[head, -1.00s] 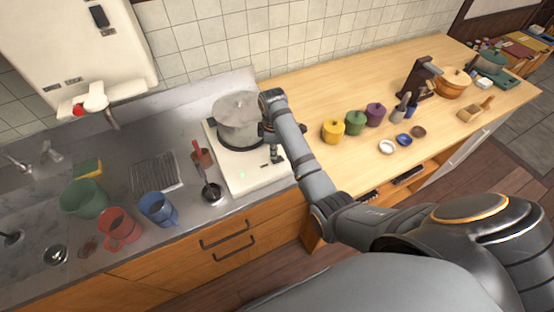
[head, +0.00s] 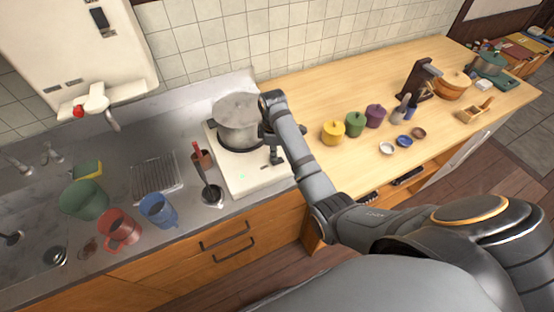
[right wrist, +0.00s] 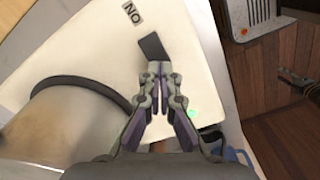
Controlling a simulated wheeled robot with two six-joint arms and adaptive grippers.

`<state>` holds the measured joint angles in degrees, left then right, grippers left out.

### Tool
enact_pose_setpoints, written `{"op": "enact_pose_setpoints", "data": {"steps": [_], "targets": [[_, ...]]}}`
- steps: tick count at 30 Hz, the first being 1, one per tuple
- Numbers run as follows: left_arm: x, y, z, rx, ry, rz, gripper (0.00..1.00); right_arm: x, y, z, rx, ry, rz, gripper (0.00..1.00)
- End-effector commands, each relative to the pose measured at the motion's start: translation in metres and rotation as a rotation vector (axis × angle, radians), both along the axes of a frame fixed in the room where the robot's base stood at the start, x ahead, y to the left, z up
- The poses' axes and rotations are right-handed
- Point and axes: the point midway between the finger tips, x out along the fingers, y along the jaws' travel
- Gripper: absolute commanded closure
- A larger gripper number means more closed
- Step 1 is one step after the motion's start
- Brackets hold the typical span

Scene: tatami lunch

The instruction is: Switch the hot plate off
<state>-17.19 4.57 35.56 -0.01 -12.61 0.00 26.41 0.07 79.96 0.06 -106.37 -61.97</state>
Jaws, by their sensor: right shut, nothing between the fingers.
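The white hot plate (head: 240,180) stands on the counter with a grey lidded pot (head: 238,122) on it. In the right wrist view, the hot plate's top (right wrist: 85,50) carries a dark switch (right wrist: 153,47) beside an ON label (right wrist: 133,13) and a small green light (right wrist: 192,113). My right gripper (right wrist: 161,72) is shut and empty, its fingertips close to the switch; contact cannot be told. In the head view my right gripper (head: 276,158) is over the plate's right side, beside the pot. My left gripper is not in view.
Blue (head: 158,210), red (head: 120,230) and green (head: 84,199) vessels stand near the sink. Yellow (head: 333,132), green and purple pots stand on the wooden counter to the right.

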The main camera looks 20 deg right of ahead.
Motion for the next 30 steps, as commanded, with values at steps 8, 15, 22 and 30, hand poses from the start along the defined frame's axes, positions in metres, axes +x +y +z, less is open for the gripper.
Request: {"op": "enact_pose_setpoints", "data": {"steps": [8, 15, 22, 30], "targets": [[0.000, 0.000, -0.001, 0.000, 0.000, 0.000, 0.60, 0.000, 0.000, -0.001, 0.000, 0.000, 0.000, 1.00], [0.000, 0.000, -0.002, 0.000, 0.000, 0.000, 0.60, 0.000, 0.000, -0.005, 0.000, 0.000, 0.000, 1.00], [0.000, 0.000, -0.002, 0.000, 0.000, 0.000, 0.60, 0.000, 0.000, -0.009, 0.000, 0.000, 0.000, 1.00], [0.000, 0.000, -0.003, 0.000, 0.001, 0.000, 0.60, 0.000, 0.000, -0.013, 0.000, 0.000, 0.000, 1.00]]}}
